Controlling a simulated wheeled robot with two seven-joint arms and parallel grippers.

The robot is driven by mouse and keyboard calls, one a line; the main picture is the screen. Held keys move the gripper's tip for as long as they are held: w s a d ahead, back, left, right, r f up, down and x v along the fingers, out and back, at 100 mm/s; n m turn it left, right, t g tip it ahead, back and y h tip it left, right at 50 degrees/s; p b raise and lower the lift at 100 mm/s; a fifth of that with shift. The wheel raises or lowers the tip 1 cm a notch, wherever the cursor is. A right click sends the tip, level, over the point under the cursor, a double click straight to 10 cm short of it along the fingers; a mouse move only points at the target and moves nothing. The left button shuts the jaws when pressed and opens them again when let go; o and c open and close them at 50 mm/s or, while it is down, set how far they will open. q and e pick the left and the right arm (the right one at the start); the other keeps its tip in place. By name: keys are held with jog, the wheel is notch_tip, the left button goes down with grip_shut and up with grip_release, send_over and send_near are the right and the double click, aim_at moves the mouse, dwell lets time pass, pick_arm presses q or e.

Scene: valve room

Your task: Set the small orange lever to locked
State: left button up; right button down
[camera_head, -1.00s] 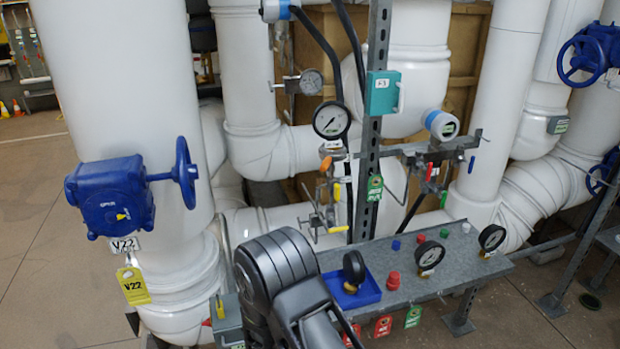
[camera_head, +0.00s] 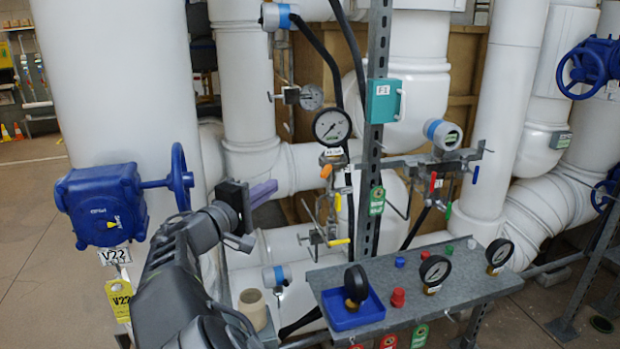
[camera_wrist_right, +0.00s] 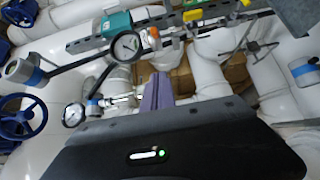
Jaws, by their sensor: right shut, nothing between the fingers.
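The small orange lever (camera_head: 326,171) sits on the thin valve pipework just below the large round gauge (camera_head: 332,126). An orange part beside the gauge also shows in the right wrist view (camera_wrist_right: 154,33); it may be the same lever. My right gripper (camera_head: 264,193) has purple fingers that are shut and empty. In the head view it appears left of the orange lever and slightly lower, with a visible gap. In the wrist view its purple fingers (camera_wrist_right: 157,92) point up toward the gauge area. My left gripper is not in view.
Yellow levers (camera_head: 338,242) hang on the same pipework. A steel upright (camera_head: 376,150) with a teal box (camera_head: 383,101) stands just right. A grey shelf (camera_head: 450,293) below holds gauges and a blue tray (camera_head: 345,316). A blue valve (camera_head: 100,205) stands left.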

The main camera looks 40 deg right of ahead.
aim_at(326, 171)
jog(key=shift+d, duration=0.15)
jog(key=d+p, duration=0.3)
jog(key=d, duration=0.8)
jog(key=shift+w+d, duration=0.2)
jog(key=shift+w, duration=0.05)
jog(key=shift+f, duration=0.15)
